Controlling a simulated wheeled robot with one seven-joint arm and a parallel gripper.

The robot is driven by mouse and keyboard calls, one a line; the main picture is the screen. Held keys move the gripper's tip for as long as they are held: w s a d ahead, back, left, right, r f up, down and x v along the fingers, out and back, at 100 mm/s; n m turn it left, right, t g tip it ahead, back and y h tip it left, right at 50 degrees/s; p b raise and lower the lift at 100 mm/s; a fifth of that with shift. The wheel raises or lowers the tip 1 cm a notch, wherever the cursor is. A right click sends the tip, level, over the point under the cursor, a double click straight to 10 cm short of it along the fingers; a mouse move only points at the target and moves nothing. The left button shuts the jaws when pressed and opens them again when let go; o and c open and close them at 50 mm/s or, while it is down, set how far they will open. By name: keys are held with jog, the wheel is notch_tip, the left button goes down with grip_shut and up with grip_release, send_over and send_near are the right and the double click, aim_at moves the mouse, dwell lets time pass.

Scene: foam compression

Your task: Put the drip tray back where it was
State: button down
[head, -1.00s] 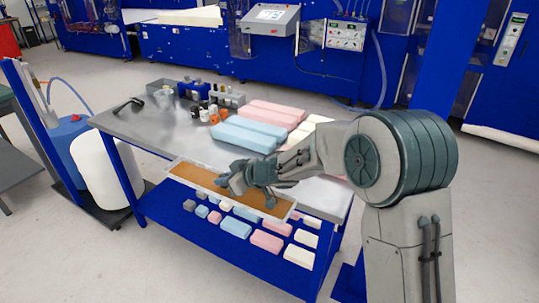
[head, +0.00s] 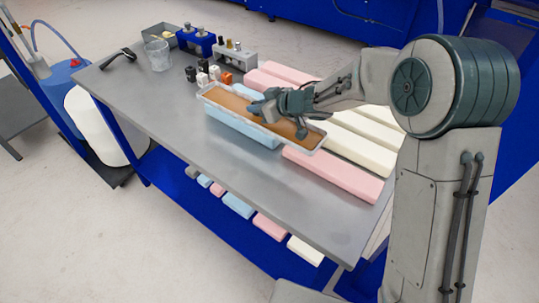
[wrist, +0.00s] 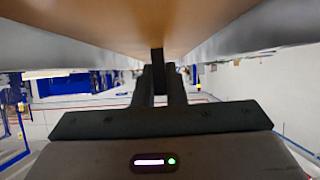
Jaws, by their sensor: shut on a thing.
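The drip tray (head: 228,98) is a long, narrow, pale-rimmed tray with a brown inside. In the head view it is over the tabletop, in front of and partly covering a light blue foam block. My gripper (head: 300,128) is shut on the tray, towards its right half. In the wrist view the fingers (wrist: 158,75) meet the tray's brown surface (wrist: 150,22), which fills the top of the picture. The arm hides part of the tray's far side. I cannot tell whether the tray touches the foam.
The grey table (head: 170,120) has clear room at its front left. Pink foam (head: 335,172) and cream foam (head: 350,142) blocks lie to the right. Small foam pieces (head: 237,205) lie on the lower blue shelf.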

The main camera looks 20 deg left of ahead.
jog(key=shift+s+d+f, duration=0.1)
jog(key=shift+f, duration=0.15)
jog(key=s+d+f, duration=0.1)
jog(key=s+f, duration=0.1)
jog(key=s, duration=0.1)
jog(key=s+d+f+b, duration=0.1)
jog(key=s+d+f, duration=0.1)
jog(key=s, duration=0.1)
jog(key=s+d+f+b, duration=0.1)
jog(key=s+d+f, duration=0.1)
jog(key=s, duration=0.2)
jog(key=shift+s+f, duration=0.1)
jog(key=shift+f, duration=2.1)
jog(key=c, duration=1.5)
grip_release()
